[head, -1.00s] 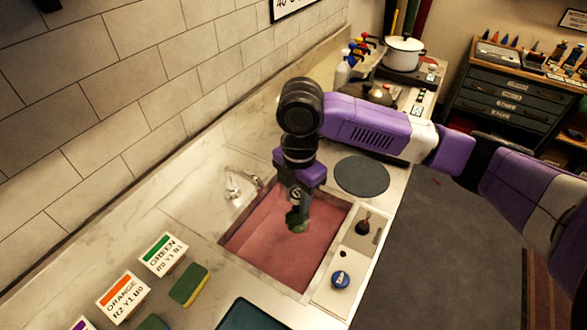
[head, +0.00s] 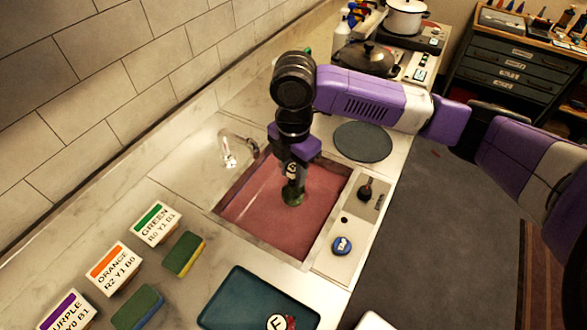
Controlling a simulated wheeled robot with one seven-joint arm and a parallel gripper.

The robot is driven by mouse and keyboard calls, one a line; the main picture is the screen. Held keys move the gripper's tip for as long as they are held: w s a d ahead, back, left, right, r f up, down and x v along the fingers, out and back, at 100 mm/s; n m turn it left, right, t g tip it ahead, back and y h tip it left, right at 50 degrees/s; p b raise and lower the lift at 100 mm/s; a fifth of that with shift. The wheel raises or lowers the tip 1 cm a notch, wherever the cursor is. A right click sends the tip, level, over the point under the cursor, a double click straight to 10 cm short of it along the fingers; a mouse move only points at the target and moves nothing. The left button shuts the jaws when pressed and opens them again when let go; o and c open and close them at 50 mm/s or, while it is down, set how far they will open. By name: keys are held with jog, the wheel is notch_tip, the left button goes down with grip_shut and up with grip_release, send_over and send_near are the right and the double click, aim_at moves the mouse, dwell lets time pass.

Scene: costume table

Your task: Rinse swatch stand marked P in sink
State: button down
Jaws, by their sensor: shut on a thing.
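My gripper (head: 292,186) points down over the sink (head: 257,222), whose basin looks reddish-pink inside. It is shut on a small green thing (head: 293,198), seemingly the swatch stand, held within the basin's outline. The fingers hide most of it, and no letter P can be read on it. I cannot tell whether it touches the basin floor. The faucet (head: 228,150) stands at the sink's back left edge, left of my gripper; I cannot make out whether water runs.
Colour cards, including a green-striped one (head: 156,222), and sponges (head: 184,253) lie left of the sink. A round dark mat (head: 362,141) is behind right. A blue-capped item (head: 341,245) sits on the right ledge.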

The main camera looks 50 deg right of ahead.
aim_at(289, 203)
jog(key=shift+f+b, duration=2.9)
jog(key=shift+f, duration=1.6)
jog(key=shift+s+a+p, duration=0.2)
jog(key=shift+a+p, duration=0.15)
jog(key=shift+a, duration=0.75)
jog(key=shift+d, duration=0.1)
jog(key=shift+w+d+b, duration=0.2)
jog(key=shift+w+d, duration=0.05)
jog(key=shift+d, duration=0.8)
jog(key=shift+w+d+b, duration=0.15)
jog(key=shift+w+d, duration=0.05)
jog(key=shift+d, duration=0.85)
jog(key=shift+s+a+p, duration=0.25)
jog(key=shift+a+p, duration=0.1)
jog(key=shift+a, duration=0.8)
jog(key=shift+s+a+p, duration=0.2)
jog(key=shift+a+p, duration=0.1)
jog(key=shift+a, duration=0.8)
jog(key=shift+d, duration=0.1)
